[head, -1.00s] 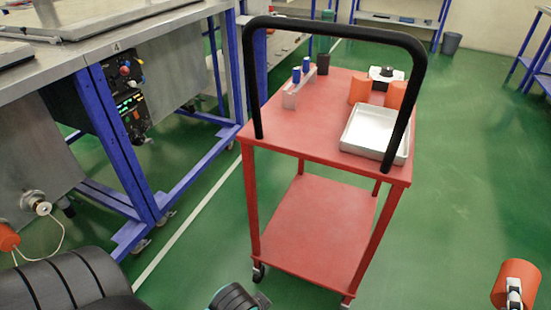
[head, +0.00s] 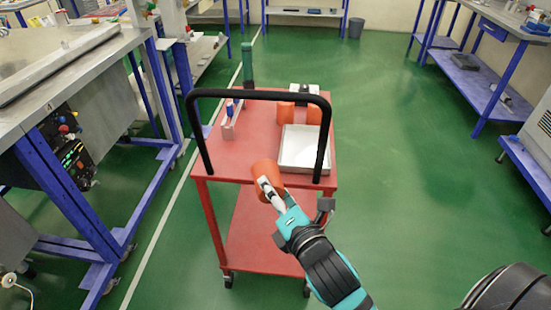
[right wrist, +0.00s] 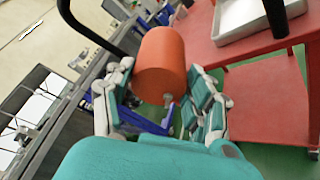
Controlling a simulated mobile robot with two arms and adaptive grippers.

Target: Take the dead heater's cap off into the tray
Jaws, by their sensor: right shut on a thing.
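My right gripper (head: 268,188) is shut on an orange cylindrical cap (head: 265,171). It holds the cap in the air at the near side of the red cart, in front of the black handle in the head view. The cap also shows between the fingers in the right wrist view (right wrist: 160,62). The shallow white tray (head: 320,168) lies on the cart top, right of and beyond the held cap; its bare floor shows, partly behind the handle. At the lower left edge, a small pale fitting (head: 9,280) with a wire shows on the bench side. My left gripper is out of view.
The red cart (head: 258,142) has a tall black handle (head: 205,150) between my gripper and its top. Two orange cylinders (head: 285,113) and a rack with blue items (head: 228,130) stand on it. A blue-framed bench (head: 60,190) is left; green floor is clear right.

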